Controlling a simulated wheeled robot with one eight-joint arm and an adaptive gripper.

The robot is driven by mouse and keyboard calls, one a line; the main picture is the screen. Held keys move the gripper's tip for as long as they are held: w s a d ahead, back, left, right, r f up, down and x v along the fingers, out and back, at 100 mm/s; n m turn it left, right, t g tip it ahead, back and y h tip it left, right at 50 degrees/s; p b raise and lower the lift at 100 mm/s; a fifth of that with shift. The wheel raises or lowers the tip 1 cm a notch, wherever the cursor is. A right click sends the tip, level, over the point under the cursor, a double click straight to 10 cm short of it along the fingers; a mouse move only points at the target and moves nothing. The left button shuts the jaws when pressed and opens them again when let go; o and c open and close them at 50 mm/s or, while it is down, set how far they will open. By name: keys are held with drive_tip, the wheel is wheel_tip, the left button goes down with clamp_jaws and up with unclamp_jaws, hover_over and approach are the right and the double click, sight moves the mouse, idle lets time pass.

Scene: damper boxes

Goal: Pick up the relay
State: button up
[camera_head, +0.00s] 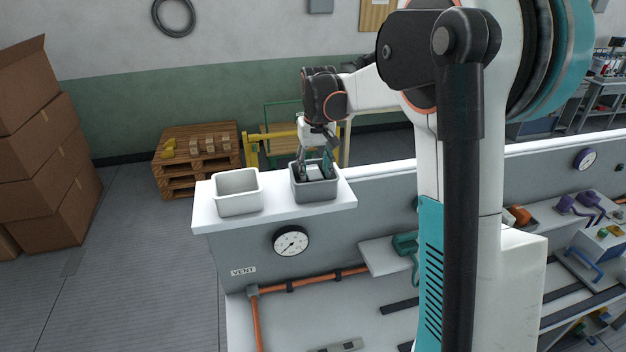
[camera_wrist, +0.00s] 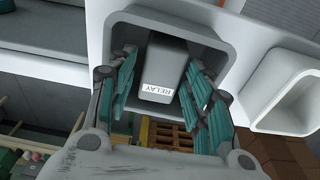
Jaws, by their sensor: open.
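The relay (camera_wrist: 166,66) is a grey block with a white "RELAY" label, seen in the wrist view. It sits inside a dark grey box (camera_wrist: 222,44), which stands on the white ledge in the head view (camera_head: 315,190). My gripper (camera_wrist: 162,92) is open, with its teal-padded fingers down in the box, one on each side of the relay. I cannot tell whether either finger touches it. In the head view my gripper (camera_head: 316,168) reaches down into the box from above, and the relay is mostly hidden between the fingers.
A light grey box (camera_head: 238,197) stands left of the dark one on the white ledge (camera_head: 285,214). A round gauge (camera_head: 291,241) labelled VENT is on the panel below. A pallet (camera_head: 190,150) and cardboard boxes (camera_head: 45,160) stand on the floor behind and left.

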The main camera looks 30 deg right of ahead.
sight(313, 172)
drive_tip(key=f, duration=0.2)
drive_tip(key=w+f, duration=0.1)
drive_tip(key=f, duration=0.1)
drive_tip(key=shift+f+p, duration=0.2)
drive_tip(key=shift+p, duration=0.2)
clamp_jaws()
drive_tip(key=shift+r, duration=0.1)
